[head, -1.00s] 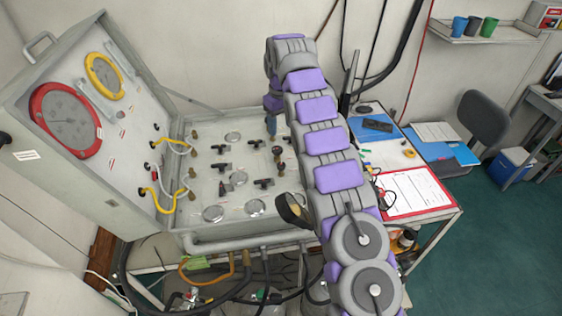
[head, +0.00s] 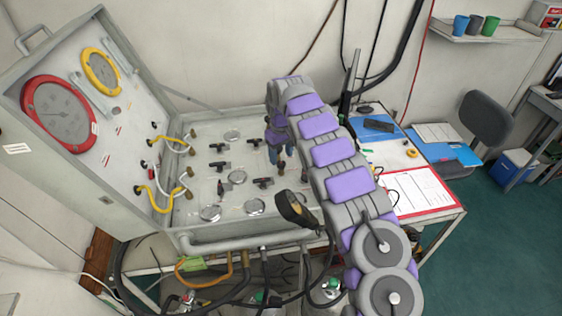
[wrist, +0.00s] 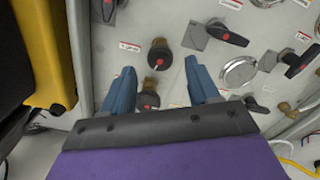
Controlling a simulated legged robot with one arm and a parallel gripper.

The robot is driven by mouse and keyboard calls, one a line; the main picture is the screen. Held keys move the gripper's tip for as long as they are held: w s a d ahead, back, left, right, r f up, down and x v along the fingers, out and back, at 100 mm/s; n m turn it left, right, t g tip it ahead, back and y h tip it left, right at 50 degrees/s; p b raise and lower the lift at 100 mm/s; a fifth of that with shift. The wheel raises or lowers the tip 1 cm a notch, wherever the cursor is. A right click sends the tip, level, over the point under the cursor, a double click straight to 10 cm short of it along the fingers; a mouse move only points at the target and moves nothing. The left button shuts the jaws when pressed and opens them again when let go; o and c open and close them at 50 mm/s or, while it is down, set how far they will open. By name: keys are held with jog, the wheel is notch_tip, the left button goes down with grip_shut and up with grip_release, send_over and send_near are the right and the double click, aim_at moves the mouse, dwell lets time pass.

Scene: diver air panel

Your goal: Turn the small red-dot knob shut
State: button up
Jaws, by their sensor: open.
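In the wrist view, a dark round knob with a red dot (wrist: 160,56) sits on the grey panel (wrist: 150,20), just beyond my fingertips and roughly centred between them. A second dark red-dot knob (wrist: 147,99) is nearer my palm, between the two blue fingers. I cannot tell from size which is the small one. My gripper (wrist: 159,67) is open, with a finger on each side and no visible contact. In the head view, my gripper (head: 280,155) points down at the panel's right part, and my arm hides some of that side.
Yellow hoses (head: 150,196) run to the raised lid (head: 110,200). In the wrist view, a yellow-and-black object (wrist: 45,60) stands close at left.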

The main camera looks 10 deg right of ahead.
aim_at(281, 163)
jog(key=shift+f, duration=1.65)
jog(key=shift+c, duration=0.3)
jog(key=c, duration=1)
jog(key=shift+o, duration=0.2)
